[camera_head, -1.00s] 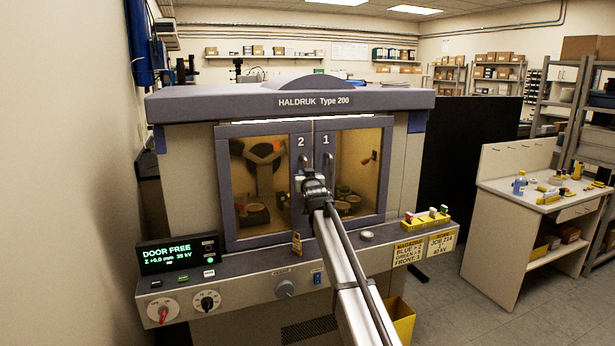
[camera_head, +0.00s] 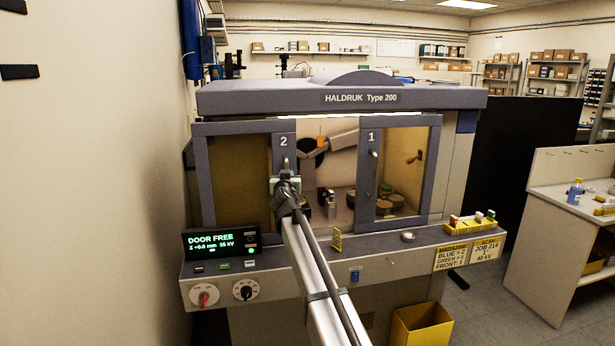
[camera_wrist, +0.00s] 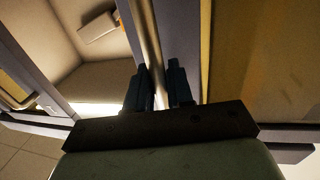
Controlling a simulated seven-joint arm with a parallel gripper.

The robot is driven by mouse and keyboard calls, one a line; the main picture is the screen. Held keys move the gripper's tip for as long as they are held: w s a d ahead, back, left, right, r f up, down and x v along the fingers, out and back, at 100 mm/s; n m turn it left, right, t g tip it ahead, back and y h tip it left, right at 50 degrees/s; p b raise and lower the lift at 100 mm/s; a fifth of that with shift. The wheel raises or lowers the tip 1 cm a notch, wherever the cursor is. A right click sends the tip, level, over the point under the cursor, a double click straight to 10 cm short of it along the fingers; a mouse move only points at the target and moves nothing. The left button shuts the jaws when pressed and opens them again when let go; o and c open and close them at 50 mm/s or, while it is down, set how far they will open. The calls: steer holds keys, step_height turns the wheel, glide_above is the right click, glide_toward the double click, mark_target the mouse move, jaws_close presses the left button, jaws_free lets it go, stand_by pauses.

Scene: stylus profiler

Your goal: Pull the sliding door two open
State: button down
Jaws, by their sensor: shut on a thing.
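Sliding door two (camera_head: 240,182), a blue-grey frame with an amber pane marked "2", stands to the left on the machine front. A gap shows between it and door one (camera_head: 393,175), which is marked "1" on the right. My gripper (camera_head: 286,182) is at door two's upright handle. In the wrist view, the two dark fingers of my gripper (camera_wrist: 160,88) are shut on the metal bar handle (camera_wrist: 147,40), one on each side of it. My gripper hides the lower part of the handle in the head view.
Through the gap the lit chamber (camera_head: 330,165) shows an arm and several round parts. The control ledge (camera_head: 390,245) below carries a "DOOR FREE" display (camera_head: 222,243), knobs, a small yellow stand (camera_head: 337,239) and a yellow tray (camera_head: 472,222). A wall is close on the left.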

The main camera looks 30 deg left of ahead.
mark_target(275, 173)
steer(key=shift+s+a, duration=1.55)
steer(key=shift+s, duration=0.05)
steer(key=c, duration=1.2)
jaws_free()
steer(key=shift+o, duration=0.2)
steer(key=shift+d, duration=0.1)
steer(key=v, duration=1.3)
steer(key=shift+s, duration=0.3)
steer(key=shift+d, duration=0.15)
